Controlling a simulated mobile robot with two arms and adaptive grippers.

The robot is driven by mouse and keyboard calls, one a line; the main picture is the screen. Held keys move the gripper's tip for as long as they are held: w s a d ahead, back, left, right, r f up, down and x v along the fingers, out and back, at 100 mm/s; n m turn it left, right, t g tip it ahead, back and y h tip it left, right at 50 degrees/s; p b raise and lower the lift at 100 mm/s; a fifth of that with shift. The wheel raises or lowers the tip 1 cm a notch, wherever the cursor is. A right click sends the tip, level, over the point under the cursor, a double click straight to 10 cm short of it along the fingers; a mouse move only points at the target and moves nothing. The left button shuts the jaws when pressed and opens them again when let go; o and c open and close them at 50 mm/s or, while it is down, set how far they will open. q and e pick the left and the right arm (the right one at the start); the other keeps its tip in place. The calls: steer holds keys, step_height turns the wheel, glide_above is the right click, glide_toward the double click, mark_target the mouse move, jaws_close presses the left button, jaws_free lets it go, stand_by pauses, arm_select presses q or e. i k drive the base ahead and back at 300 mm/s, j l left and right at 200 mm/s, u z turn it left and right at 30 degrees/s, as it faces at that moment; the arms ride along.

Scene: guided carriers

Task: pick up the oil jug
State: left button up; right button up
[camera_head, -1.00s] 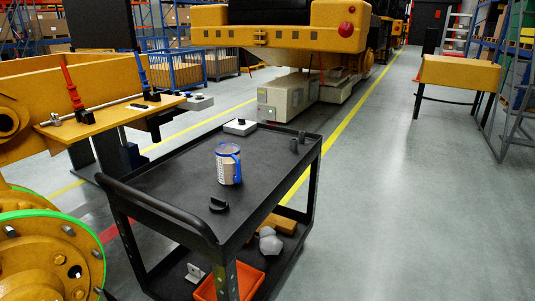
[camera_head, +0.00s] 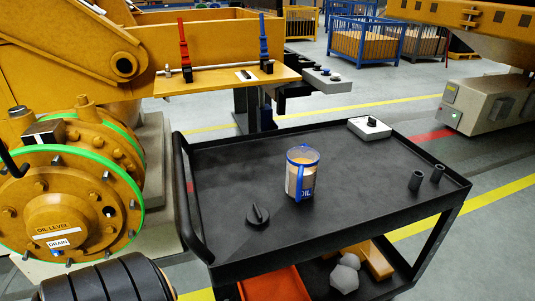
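The oil jug (camera_head: 302,172) stands upright on the top shelf of a black cart (camera_head: 235,170), near its middle. It is a clear jug with a blue rim, brownish contents and a label reading OIL. Its handle is hard to make out from this side. Neither of my grippers is in view, and nothing is touching the jug.
On the cart top are a black knob (camera_head: 258,215), a grey box (camera_head: 369,129) and two dark cylinders (camera_head: 416,181). The lower shelf holds an orange bin (camera_head: 275,284). A yellow machine with a green-rimmed hub (camera_head: 70,205) stands left of the cart. Floor shows at right.

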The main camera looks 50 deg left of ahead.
mark_target(302, 165)
steer(key=i+l+u, duration=0.2)
steer(key=u, duration=0.3)
steer(key=i+l+u, duration=0.3)
steer(key=u, duration=0.15)
steer(key=i+l+u, duration=0.15)
steer(key=l+u, duration=0.35)
steer(key=i+l+u, duration=0.1)
steer(key=l+u, duration=0.7)
steer(key=u, duration=0.15)
